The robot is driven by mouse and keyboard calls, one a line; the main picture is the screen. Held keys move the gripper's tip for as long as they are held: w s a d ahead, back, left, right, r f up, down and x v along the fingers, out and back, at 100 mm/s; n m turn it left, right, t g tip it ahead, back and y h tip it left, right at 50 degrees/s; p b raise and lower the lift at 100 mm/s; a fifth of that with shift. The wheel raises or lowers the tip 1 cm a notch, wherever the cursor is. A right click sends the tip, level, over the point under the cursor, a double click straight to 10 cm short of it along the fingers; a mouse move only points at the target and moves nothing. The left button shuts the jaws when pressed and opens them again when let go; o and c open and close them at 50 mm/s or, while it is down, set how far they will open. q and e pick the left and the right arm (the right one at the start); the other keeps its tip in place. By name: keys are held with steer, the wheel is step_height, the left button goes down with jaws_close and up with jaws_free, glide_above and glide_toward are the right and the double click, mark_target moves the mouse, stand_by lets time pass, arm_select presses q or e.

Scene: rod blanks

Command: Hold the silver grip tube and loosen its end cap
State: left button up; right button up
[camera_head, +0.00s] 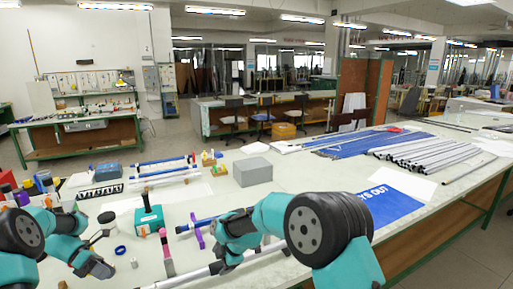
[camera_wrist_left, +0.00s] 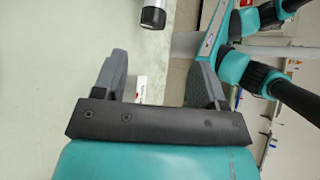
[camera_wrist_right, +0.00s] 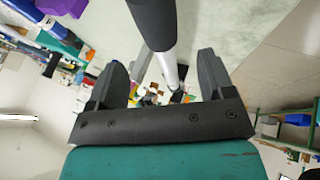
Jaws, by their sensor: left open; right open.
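The silver grip tube (camera_head: 190,277) lies at the table's front edge, partly hidden by my right arm. In the left wrist view, a silver cylinder end with a dark face, apparently its end cap (camera_wrist_left: 153,15), shows beyond my open fingers. My right gripper (camera_head: 222,266) is open at the tube. In the right wrist view, the silver tube (camera_wrist_right: 169,72) runs between the spread fingers, with a thick dark section (camera_wrist_right: 154,22) in line with it. I cannot tell whether the fingers touch it.
A teal block (camera_head: 149,220), a blue ring (camera_head: 120,250) and a purple support (camera_head: 197,231) stand close behind the tube. A grey box (camera_head: 252,171) sits farther back. Several silver rods (camera_head: 430,154) and a blue sheet (camera_head: 385,206) lie to the right.

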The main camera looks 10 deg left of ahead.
steer(key=v, duration=0.5)
steer(key=shift+d+r, duration=0.2)
steer(key=shift+r, duration=0.05)
